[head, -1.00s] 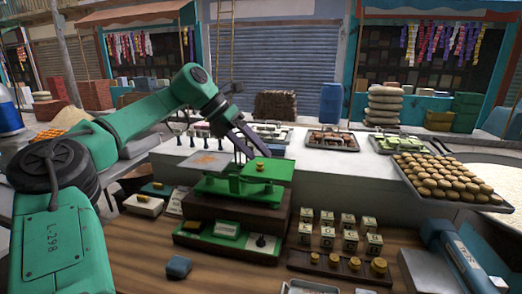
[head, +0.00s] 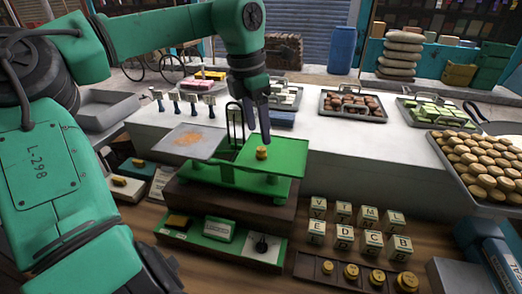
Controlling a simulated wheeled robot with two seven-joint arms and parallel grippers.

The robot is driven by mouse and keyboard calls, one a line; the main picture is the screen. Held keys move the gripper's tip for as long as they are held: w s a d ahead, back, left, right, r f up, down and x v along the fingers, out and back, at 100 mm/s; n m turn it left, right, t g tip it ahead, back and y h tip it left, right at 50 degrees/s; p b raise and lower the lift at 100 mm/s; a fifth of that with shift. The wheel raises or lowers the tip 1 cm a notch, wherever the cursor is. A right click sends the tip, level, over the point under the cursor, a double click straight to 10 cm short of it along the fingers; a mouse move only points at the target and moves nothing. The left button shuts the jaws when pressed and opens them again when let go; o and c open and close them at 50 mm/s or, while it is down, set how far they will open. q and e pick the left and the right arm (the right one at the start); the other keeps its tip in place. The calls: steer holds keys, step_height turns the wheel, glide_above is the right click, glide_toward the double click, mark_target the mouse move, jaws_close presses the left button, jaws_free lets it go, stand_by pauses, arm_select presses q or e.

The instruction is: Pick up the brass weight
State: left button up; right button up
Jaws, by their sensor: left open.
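A small brass weight (head: 262,153) stands on the green right pan (head: 288,160) of a balance scale. The scale's left pan (head: 190,143) is grey and carries some orange-brown powder. My left gripper (head: 258,135) comes down from above with its fingers pointing down, just above and around the back of the weight's place; it is open, and I cannot tell whether a finger touches the weight. More brass weights (head: 351,271) stand in a dark rack at the front right. My right gripper is not in view.
Lettered cream blocks (head: 371,243) stand right of the scale. A tray of round biscuits (head: 485,165) is at the right. Several trays of sweets (head: 352,104) stand on the white counter (head: 345,140) behind. A green box with a knob (head: 222,238) sits in front of the scale.

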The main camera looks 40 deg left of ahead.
mark_target(261, 148)
arm_select(q)
steer(key=f, duration=0.1)
steer(key=f+p, duration=0.1)
steer(key=f, duration=0.1)
steer(key=f+p, duration=0.1)
steer(key=shift+w+f, duration=0.3)
steer(key=shift+w, duration=0.1)
steer(key=shift+d+f, duration=0.1)
steer(key=shift+f, duration=0.25)
steer(key=shift+s+f, duration=0.1)
jaws_close()
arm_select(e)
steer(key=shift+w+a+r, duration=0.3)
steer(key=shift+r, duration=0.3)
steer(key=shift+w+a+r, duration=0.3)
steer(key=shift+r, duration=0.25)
